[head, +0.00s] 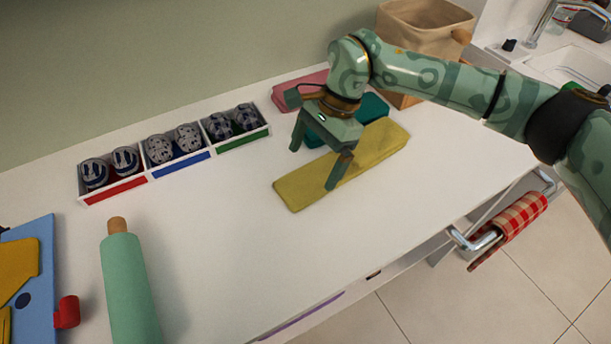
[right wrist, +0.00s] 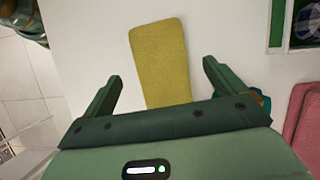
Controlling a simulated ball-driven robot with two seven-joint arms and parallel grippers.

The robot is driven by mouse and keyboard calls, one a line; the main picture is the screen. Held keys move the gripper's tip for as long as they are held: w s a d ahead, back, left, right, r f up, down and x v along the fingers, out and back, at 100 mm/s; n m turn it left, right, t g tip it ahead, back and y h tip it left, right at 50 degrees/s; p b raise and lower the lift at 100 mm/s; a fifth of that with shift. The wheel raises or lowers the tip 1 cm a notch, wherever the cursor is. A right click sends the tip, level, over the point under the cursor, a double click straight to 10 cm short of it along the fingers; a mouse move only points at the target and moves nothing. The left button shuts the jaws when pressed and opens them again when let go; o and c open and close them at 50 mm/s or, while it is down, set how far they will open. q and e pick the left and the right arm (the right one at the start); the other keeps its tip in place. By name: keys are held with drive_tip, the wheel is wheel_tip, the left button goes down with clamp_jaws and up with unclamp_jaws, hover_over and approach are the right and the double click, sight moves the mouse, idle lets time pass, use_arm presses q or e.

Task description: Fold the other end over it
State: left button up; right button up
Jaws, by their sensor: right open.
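A yellow cloth (head: 378,152) lies flat on the white tabletop as a long strip, running from lower left to upper right in the head view. It also shows in the right wrist view (right wrist: 160,58), pointing away from the gripper. My right gripper (head: 312,168) is open and empty above the cloth's left half. In the right wrist view its two fingers (right wrist: 158,75) stand on either side of the strip, apart from it. The cloth's near part is hidden there by the gripper body. My left gripper is not in view.
A teal cloth (head: 374,107) and a pink cloth (head: 312,86) lie behind the yellow one. White trays of rolled socks (head: 160,150) stand at the back left. A green rolling pin-like cylinder (head: 128,290) and a blue board (head: 40,262) are at left. A beige basket (head: 425,25) stands at the back right. The front middle is clear.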

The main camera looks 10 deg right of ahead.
sight(304, 183)
drive_tip(key=b+x, duration=0.1)
drive_tip(key=x, duration=0.4)
drive_tip(key=shift+s, duration=0.1)
drive_tip(key=c, duration=1.4)
